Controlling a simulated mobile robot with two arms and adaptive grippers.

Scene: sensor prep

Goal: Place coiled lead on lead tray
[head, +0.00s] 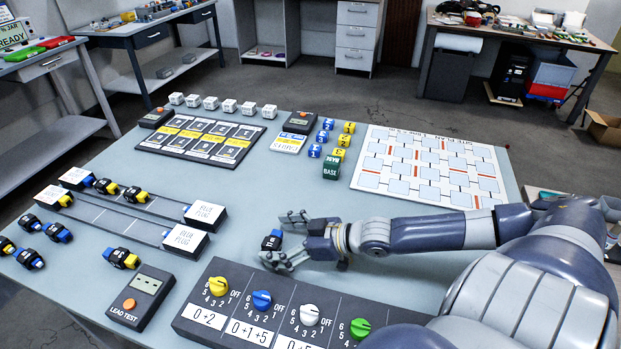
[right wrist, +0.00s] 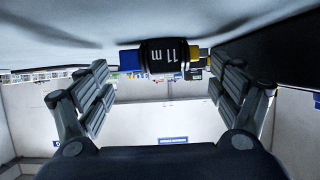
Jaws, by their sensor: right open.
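A coiled lead (head: 272,240), black with a blue end, lies on the table in the head view. In the right wrist view the lead (right wrist: 163,57) reads "11 m" and has a blue end and a yellow end. My right gripper (head: 282,240) is open around it, one finger on either side; contact is not clear. The gripper also shows in the right wrist view (right wrist: 158,82). Left of it lies a grey two-lane tray (head: 92,213) with white-topped end blocks; several leads (head: 135,195) sit on its far lane. My left gripper is not in view.
Several more leads (head: 57,232) lie at the table's left edge, beside a lead tester (head: 140,297). A knob panel (head: 250,310) stands close in front of my right gripper. A white grid board (head: 430,166) and coloured cubes (head: 332,166) lie behind. The table between gripper and tray is clear.

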